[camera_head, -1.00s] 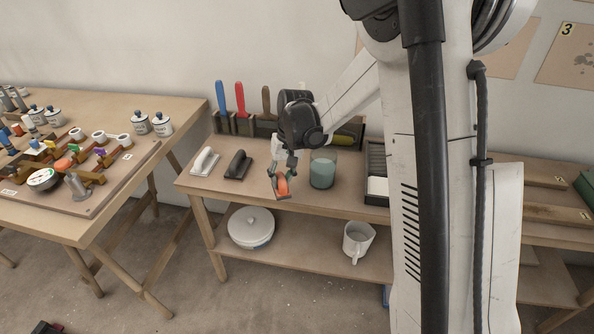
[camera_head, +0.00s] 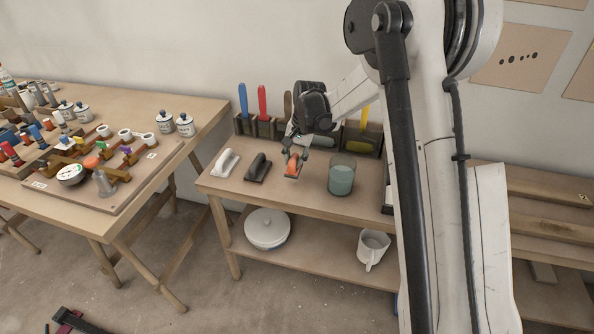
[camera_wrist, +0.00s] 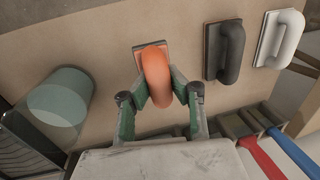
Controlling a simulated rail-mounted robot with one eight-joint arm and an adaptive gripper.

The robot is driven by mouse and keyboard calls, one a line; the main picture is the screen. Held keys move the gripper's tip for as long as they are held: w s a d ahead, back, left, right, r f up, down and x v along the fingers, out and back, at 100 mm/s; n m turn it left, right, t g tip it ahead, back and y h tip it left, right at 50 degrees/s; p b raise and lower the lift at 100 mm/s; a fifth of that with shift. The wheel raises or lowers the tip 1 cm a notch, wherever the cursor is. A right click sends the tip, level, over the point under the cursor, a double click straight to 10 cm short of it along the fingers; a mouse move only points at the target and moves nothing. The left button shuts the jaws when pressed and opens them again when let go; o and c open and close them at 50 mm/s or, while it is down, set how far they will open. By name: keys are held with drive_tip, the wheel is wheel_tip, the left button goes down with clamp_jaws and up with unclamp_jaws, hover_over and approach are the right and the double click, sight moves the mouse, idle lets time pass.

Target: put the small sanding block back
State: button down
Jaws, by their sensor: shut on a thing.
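The small sanding block has an orange handle on a thin base plate. It shows in the head view (camera_head: 292,165) above or on the shelf top, between the black float and the glass jar. It also shows in the wrist view (camera_wrist: 155,75), with its base beyond the handle. My gripper (camera_head: 296,156) is shut on the orange handle, and in the wrist view its green fingers (camera_wrist: 160,95) lie on both sides of it. Whether the base touches the wood, I cannot tell.
A black float (camera_head: 258,167) and a white float (camera_head: 225,162) lie in a row to the left. A glass jar (camera_head: 341,176) stands close on the right. A rack with colored-handled tools (camera_head: 264,126) stands behind. The shelf top (camera_head: 300,201) is clear in front.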

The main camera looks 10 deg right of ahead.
sight(297, 159)
drive_tip(key=shift+w+d+f, duration=0.45)
drive_tip(key=shift+w+f, duration=0.05)
drive_tip(key=shift+w, duration=0.15)
drive_tip(key=shift+w+d+f, duration=0.45)
drive_tip(key=shift+w+f, duration=0.05)
drive_tip(key=shift+w, duration=0.1)
drive_tip(key=shift+f+b, duration=0.45)
drive_tip(key=shift+f, duration=1.4)
drive_tip(key=shift+f, duration=0.25)
drive_tip(key=c, duration=1.7)
unclamp_jaws()
drive_tip(key=shift+r, duration=0.15)
